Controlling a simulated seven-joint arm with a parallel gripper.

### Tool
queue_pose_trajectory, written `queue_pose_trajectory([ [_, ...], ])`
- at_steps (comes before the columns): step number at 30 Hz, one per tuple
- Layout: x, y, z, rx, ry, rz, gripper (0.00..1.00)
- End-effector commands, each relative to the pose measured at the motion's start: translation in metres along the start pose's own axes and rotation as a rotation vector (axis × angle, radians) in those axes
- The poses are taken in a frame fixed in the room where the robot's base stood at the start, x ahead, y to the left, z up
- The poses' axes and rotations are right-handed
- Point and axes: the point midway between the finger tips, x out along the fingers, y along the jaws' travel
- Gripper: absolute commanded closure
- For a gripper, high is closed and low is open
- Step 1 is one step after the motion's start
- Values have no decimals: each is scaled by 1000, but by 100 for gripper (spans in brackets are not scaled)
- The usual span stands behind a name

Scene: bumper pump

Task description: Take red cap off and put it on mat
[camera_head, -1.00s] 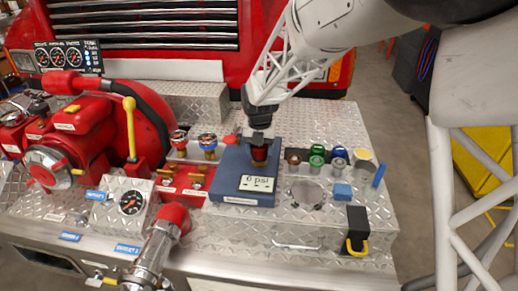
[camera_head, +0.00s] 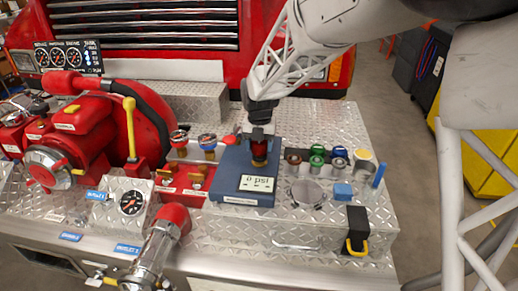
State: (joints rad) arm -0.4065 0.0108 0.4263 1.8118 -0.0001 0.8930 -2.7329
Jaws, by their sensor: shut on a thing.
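A red cap (camera_head: 259,151) sits on a brass fitting on top of the blue gauge box (camera_head: 232,196), whose display reads 0 psi. My gripper (camera_head: 260,136) comes down from above and is shut on the red cap. The fingers hide the upper part of the cap. I cannot tell whether the cap is still seated on the fitting or slightly raised. I cannot pick out a mat with certainty.
Several small caps, green (camera_head: 317,161) and blue (camera_head: 340,152) among them, stand right of the box. A black block with a yellow hook (camera_head: 357,230) is at the front right. Red pump parts (camera_head: 85,130) crowd the left.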

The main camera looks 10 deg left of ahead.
Motion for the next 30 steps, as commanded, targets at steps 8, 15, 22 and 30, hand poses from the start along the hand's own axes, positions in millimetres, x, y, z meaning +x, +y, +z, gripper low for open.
queue_pose_trajectory([
  [8, -6, 0, 0, 0, -1, 1, 69],
  [15, -12, 0, 0, 0, -1, 1, 69],
  [22, -15, 0, 0, 0, -1, 0, 69],
  [30, -16, 0, 0, 0, -1, 0, 69],
])
